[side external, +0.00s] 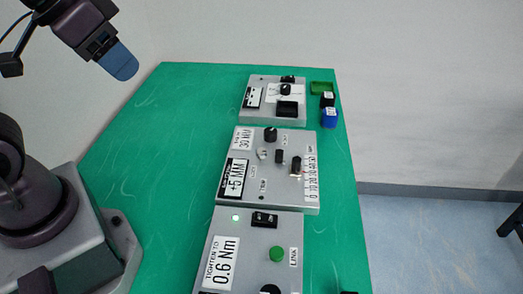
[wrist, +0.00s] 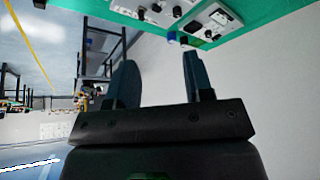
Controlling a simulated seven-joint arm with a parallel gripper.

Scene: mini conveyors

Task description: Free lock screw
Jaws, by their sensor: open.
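The middle panel (side external: 230,198) is a grey box on the green table, with labels "30 MM" and "+5 MM" and a printed scale at its right. It carries a black knob (side external: 270,134), a small silver wing-shaped part (side external: 262,153) that may be the lock screw, a small black block (side external: 279,156) and a dark upright piece (side external: 296,165) beside the scale. My gripper (side external: 122,64) is high at the upper left, well away from the panels. In the wrist view my gripper (wrist: 158,82) has its two blue fingers apart with nothing between them.
A nearer panel (side external: 250,240) is labelled "TIGHTEN TO 0.6 Nm" and has a green button (side external: 277,254) and a lit green lamp. A far panel (side external: 251,114) stands behind. The left of the green table (side external: 160,150) is clear.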

